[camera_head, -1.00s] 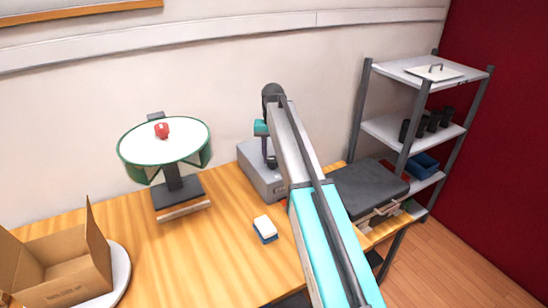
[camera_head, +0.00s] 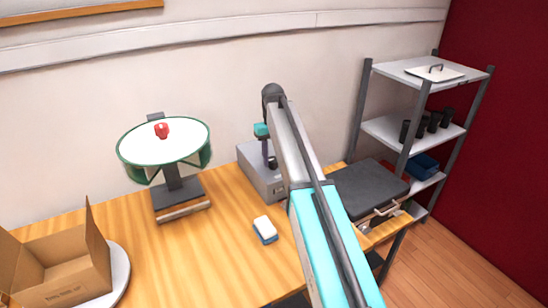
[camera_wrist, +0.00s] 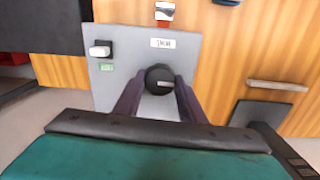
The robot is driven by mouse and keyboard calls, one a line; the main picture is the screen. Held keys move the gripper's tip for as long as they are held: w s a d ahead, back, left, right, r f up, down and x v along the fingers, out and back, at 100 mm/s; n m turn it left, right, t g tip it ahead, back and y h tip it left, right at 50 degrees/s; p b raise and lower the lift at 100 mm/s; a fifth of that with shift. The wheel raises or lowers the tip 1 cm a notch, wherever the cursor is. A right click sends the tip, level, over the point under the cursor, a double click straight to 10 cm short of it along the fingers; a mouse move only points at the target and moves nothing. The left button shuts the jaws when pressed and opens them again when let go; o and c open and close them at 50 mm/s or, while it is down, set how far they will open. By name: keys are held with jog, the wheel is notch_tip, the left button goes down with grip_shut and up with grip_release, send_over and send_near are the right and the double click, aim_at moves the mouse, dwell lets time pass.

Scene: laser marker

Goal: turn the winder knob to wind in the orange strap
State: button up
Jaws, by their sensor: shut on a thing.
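The winder knob (camera_wrist: 158,78) is round and black, on the grey top panel of a box (camera_wrist: 212,75). My gripper (camera_wrist: 157,84) has its two dark fingers shut on the knob, one on each side. In the head view the grey box (camera_head: 258,178) stands on the table against the wall, with my gripper (camera_head: 271,162) down at it and my arm hiding its right part. A small orange-red and white piece (camera_wrist: 165,11) lies at the panel's far edge in the wrist view; I cannot tell if it is the orange strap.
A white switch (camera_wrist: 99,49) and labels are on the panel. A round stand (camera_head: 150,150) with a red object and an open carton (camera_head: 65,270) are left, a black case (camera_head: 368,188) right.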

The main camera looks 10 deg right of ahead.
aim_at(273, 159)
jog(key=shift+w+r, duration=0.2)
jog(key=o, duration=0.8)
jog(key=shift+o, duration=1.2)
jog(key=shift+s+f, duration=0.1)
notch_tip(273, 159, up, 14)
jog(key=p, duration=0.7)
jog(key=shift+f, duration=0.15)
